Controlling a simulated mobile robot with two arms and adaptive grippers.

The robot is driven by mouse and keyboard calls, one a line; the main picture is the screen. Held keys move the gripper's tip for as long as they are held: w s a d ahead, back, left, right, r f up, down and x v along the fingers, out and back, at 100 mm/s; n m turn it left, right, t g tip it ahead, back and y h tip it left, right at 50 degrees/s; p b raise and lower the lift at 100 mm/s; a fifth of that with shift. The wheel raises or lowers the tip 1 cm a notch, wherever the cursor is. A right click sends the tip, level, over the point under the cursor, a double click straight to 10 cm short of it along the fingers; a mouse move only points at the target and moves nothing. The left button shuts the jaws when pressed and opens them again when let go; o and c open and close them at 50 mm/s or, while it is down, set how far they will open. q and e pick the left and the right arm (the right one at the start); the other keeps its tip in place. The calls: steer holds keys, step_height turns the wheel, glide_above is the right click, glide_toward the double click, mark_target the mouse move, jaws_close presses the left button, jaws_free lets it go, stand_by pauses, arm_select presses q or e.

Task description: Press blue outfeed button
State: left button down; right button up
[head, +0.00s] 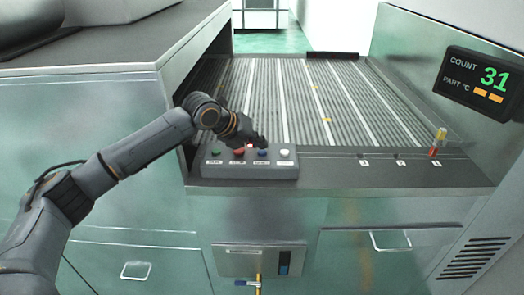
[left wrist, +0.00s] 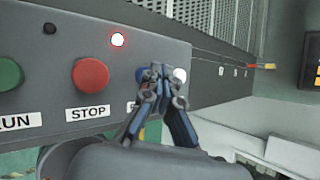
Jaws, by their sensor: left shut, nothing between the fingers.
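The grey button box (head: 235,170) stands at the front left of the conveyor. The blue button (head: 262,153) sits in its row between the red and white buttons. In the left wrist view the blue button (left wrist: 140,75) shows only as a sliver behind the fingertips. My left gripper (head: 260,141) is shut and empty, with its tips over the blue button. In the left wrist view the gripper tips (left wrist: 161,70) cover most of that button and part of its label. I cannot tell whether they touch it. My right gripper is not in view.
The red STOP button (left wrist: 90,74), green RUN button (left wrist: 9,73) and white button (left wrist: 180,75) flank the spot. A red lamp (left wrist: 118,39) glows above. A display (head: 478,82) reads COUNT 31. The slatted conveyor (head: 310,95) behind looks clear of castings.

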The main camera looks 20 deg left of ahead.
mark_target(260, 152)
arm_select(q)
steer(key=shift+f, duration=0.25)
stand_by(0.4)
steer(key=shift+f, duration=0.35)
stand_by(0.4)
steer(key=shift+r, duration=0.1)
steer(key=shift+r+p, duration=0.8)
steer(key=shift+p, duration=0.15)
steer(key=shift+r, duration=0.15)
step_height(260, 152, up, 5)
steer(key=p, duration=0.5)
